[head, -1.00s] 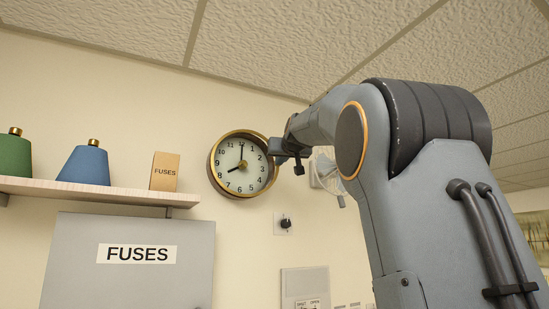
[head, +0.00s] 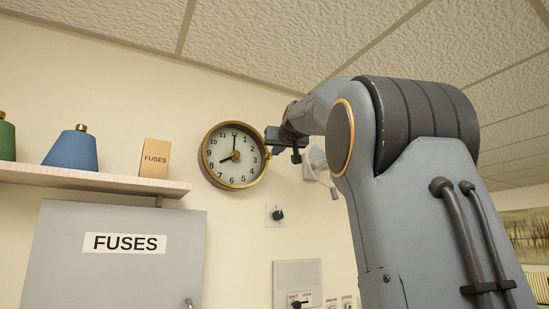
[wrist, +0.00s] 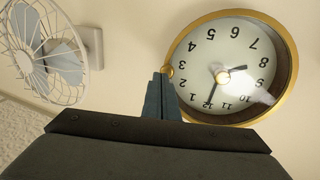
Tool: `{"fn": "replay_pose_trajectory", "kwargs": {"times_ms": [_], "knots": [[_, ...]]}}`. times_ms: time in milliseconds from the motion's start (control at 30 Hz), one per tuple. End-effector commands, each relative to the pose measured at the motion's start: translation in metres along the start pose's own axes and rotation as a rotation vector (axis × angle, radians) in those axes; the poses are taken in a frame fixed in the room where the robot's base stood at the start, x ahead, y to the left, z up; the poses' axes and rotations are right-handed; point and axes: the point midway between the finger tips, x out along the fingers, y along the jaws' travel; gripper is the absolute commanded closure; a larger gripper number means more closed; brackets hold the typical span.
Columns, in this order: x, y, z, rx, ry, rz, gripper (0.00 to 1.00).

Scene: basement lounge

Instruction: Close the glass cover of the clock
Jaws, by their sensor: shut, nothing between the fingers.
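The round wall clock (head: 233,156) has a pale dial and a brass rim, and hangs left of my arm in the head view. In the wrist view the clock (wrist: 226,65) appears upside down. Its glass cover, with the brass rim (wrist: 283,36), lies over the dial and looks flush or nearly so; a small gap cannot be ruled out. A small brass knob (head: 267,155) sticks out at the rim's right side. My gripper (head: 272,135) is shut and empty, by the upper right rim. In the wrist view its fingertips (wrist: 161,76) are beside the knob; contact is unclear.
A wall fan (wrist: 48,50) is close beside the gripper, partly hidden by my arm in the head view. A switch (head: 276,215) is below.

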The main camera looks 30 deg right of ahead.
Motion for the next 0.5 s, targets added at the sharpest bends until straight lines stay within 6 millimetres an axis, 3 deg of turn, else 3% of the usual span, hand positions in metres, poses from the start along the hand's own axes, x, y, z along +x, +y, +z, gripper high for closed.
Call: {"fn": "replay_pose_trajectory", "kwargs": {"times_ms": [300,500], "knots": [[-0.065,0.012,0.003,-0.002,0.000,0.001,1.00],[-0.094,0.018,0.003,-0.001,-0.003,-0.001,1.00]]}}
